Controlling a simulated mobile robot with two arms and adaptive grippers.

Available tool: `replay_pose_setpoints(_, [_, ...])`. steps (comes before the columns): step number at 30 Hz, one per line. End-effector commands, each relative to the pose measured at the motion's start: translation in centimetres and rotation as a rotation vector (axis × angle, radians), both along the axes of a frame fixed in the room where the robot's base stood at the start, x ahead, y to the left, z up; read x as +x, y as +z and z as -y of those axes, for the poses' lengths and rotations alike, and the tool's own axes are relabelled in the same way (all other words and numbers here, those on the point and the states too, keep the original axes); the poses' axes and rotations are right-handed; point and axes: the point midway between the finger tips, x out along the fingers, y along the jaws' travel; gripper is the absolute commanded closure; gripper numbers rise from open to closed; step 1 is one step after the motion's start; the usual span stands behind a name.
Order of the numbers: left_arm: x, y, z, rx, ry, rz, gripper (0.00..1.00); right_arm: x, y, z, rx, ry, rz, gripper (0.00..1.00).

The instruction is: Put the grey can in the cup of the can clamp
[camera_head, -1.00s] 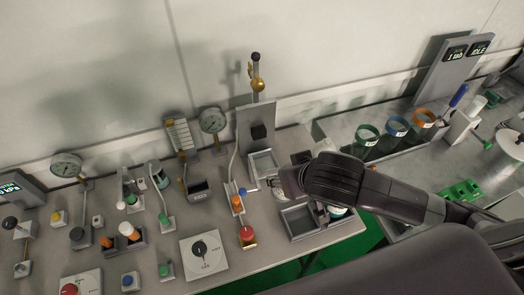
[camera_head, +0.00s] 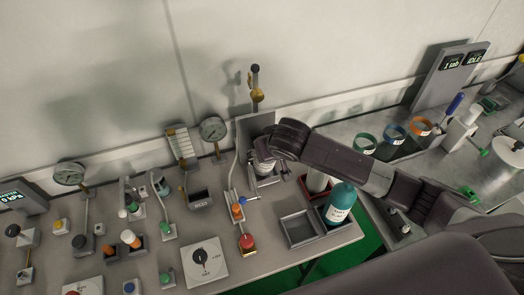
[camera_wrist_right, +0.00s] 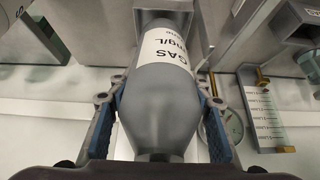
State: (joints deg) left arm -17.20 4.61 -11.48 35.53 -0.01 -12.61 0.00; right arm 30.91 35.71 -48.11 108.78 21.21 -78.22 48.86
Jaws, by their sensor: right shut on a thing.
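The grey can (camera_wrist_right: 158,100) lies between the blue-padded fingers of my right gripper (camera_wrist_right: 162,90), its printed label turned to the wrist camera. In the head view my right gripper (camera_head: 271,146) holds the can (camera_head: 263,160) close in front of the can clamp's upright plate (camera_head: 245,130). The clamp's cup (camera_head: 262,181) is just below the can and partly covered by it. I cannot tell whether the can's base touches the cup. My left gripper is out of view.
A teal bottle (camera_head: 340,203) and a grey open tray (camera_head: 298,228) stand right of the clamp. Gauges and small testers fill the left table. Three coloured-rim cups stand behind my right arm.

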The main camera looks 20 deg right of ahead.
Motion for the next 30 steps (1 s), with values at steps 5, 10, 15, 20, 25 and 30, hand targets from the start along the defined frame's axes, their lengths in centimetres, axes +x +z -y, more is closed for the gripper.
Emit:
replay_pose_setpoints(5, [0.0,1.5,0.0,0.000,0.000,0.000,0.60,1.2,0.3,0.0,-0.003,-0.004,-0.087,0.86])
replay_pose_setpoints(10, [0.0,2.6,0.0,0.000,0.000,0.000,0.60,2.0,0.2,-0.1,-0.008,-0.002,-0.225,0.86])
replay_pose_setpoints(15, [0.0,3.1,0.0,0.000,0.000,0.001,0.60,2.1,-1.0,0.0,-0.012,0.000,-0.311,0.86])
replay_pose_setpoints(20, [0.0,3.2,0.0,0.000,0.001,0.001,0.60,2.2,-2.7,-0.1,-0.011,0.000,-0.302,0.86])
replay_pose_setpoints(25, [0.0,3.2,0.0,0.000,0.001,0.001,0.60,2.2,-2.9,-0.1,-0.011,0.000,-0.300,0.86])
replay_pose_setpoints(30, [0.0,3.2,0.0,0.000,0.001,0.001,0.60,2.2,-3.0,-0.1,-0.011,0.000,-0.301,0.86])
